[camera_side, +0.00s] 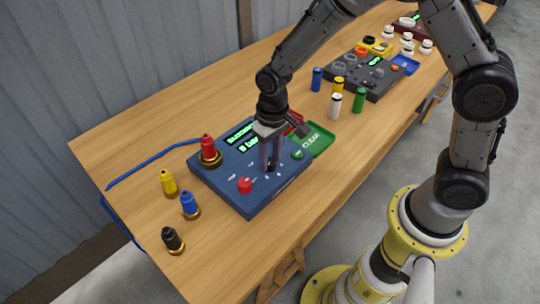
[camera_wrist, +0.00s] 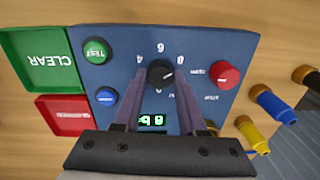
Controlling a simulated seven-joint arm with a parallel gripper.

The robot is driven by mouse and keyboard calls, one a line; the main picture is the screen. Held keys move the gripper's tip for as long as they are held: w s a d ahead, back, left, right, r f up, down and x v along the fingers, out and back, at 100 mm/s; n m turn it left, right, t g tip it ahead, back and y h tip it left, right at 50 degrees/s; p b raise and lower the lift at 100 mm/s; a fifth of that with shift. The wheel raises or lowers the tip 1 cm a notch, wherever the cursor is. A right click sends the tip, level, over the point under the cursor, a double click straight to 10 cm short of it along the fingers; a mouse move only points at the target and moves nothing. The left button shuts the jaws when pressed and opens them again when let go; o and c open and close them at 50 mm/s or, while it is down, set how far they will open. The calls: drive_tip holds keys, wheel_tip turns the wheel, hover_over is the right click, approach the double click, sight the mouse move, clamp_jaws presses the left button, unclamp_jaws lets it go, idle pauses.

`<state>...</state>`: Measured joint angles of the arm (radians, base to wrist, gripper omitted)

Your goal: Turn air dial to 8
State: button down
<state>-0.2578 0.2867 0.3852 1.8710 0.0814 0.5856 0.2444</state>
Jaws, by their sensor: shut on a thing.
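The blue panel (camera_side: 222,180) lies on the wooden table, with a lit green display on its far side. The black air dial (camera_wrist: 161,73) is in the middle of the panel in the wrist view, with the upside-down digits 4, 6 and 8 around it. A small light mark on the dial faces right, roughly towards the 8 side; its exact setting is hard to tell. My gripper (camera_wrist: 159,93) is shut on the dial, one finger on each side. In the side view my gripper (camera_side: 270,160) points down onto the panel and hides the dial.
A red button (camera_wrist: 225,74), a green TEST button (camera_wrist: 96,50) and a blue button (camera_wrist: 106,97) flank the dial. A green CLEAR tray (camera_wrist: 41,59) and a red tray (camera_wrist: 62,122) adjoin the panel. Yellow (camera_side: 168,183), blue (camera_side: 189,204) and black (camera_side: 172,240) fittings stand left.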

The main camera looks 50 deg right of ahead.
sight(272, 159)
idle(0.5)
drive_tip(key=shift+c, duration=2.3)
unclamp_jaws()
wheel_tip(272, 159, up, 14)
drive_tip(key=shift+d, duration=0.35)
drive_tip(key=shift+f, duration=0.1)
